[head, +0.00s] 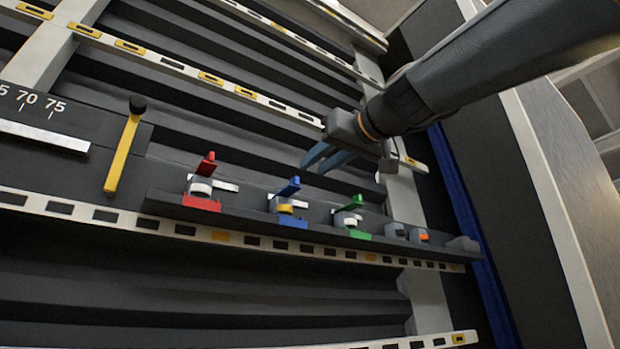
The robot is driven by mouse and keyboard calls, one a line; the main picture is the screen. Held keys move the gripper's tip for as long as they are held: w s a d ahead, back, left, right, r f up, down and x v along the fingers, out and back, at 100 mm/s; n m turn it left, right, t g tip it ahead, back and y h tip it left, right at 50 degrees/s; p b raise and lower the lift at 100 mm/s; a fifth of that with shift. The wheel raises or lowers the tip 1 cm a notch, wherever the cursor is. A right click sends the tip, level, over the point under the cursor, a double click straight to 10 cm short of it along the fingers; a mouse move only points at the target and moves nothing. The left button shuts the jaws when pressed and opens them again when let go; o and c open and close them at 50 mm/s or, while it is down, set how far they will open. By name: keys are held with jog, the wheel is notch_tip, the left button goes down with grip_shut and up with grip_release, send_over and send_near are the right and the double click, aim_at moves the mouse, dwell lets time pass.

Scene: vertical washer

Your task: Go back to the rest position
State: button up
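My gripper (328,158) hangs at the end of my arm, which reaches in from the upper right. Its two grey-blue fingers point to the lower left and look parted, with nothing visible between them. It appears above and in front of the shelf, up from the blue and green valves. The fingers look apart from the valve handles, though the depth is hard to judge.
A dark shelf (165,200) carries a red valve (203,203), a blue valve (292,221) and a green valve (353,232). A yellow lever (122,155) stands at left. White slotted rails (140,52) cross the dark ribbed wall. A blue vertical strip (470,230) runs at right.

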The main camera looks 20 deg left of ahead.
jog(key=shift+s+d, duration=0.25)
jog(key=shift+s, duration=0.05)
dwell(0.4)
